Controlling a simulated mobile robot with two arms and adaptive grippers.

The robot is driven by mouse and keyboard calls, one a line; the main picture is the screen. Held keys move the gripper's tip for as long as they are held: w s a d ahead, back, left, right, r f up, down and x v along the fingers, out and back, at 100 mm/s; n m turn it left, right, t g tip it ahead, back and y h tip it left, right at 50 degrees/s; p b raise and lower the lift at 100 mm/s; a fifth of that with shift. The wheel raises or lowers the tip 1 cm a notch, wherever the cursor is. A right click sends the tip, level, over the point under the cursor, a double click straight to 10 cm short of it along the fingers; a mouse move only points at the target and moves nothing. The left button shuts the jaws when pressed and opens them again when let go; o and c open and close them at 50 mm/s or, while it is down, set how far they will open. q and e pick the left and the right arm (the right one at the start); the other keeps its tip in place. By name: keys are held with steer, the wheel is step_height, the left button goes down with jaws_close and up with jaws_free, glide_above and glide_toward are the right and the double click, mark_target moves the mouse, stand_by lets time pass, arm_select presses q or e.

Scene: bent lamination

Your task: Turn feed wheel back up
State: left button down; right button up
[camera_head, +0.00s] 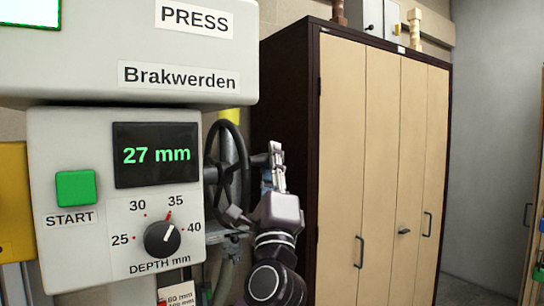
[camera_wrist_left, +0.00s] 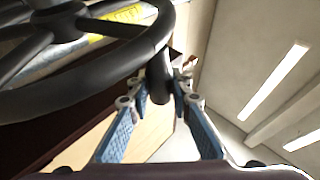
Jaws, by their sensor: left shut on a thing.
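The feed wheel (camera_head: 209,137) is a dark spoked handwheel on the right side of the press, seen nearly edge-on. In the left wrist view the wheel's rim (camera_wrist_left: 85,98) crosses the upper left, with a dark handle (camera_wrist_left: 160,72) sticking out from it. My left gripper (camera_head: 273,168) is at the right side of the wheel. In the left wrist view its blue-padded fingers (camera_wrist_left: 160,88) are on either side of the handle and shut on it. The depth display (camera_head: 155,155) reads 27 mm. My right gripper is not in view.
The press panel has a green START button (camera_head: 76,188) and a depth dial (camera_head: 162,239) pointing up, slightly right. A tall wooden cabinet (camera_head: 345,150) stands behind and right of my left gripper. Open floor shows at the far right.

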arm_select(q)
steer(key=shift+r+n+g+p, duration=0.3)
steer(key=shift+r+p, duration=0.15)
steer(key=shift+r, duration=0.2)
steer(key=shift+w+a+r+p, duration=0.25)
steer(key=shift+r+p, duration=0.1)
steer(key=shift+r, duration=0.1)
steer(key=shift+w+a+r+p, duration=0.2)
steer(key=shift+r+p, duration=0.1)
steer(key=shift+r, duration=0.1)
steer(key=shift+w+a+r+n+g+y+p, duration=0.4)
steer(key=shift+w+r+n+g+p, duration=0.2)
steer(key=shift+p, duration=1)
steer(key=shift+w+a+r+n+g+y+p, duration=0.25)
steer(key=shift+w+r+n+g+y+p, duration=0.3)
steer(key=shift+p, duration=1)
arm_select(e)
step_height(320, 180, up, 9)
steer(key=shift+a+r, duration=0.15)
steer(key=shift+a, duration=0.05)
arm_select(q)
steer(key=shift+s, duration=0.15)
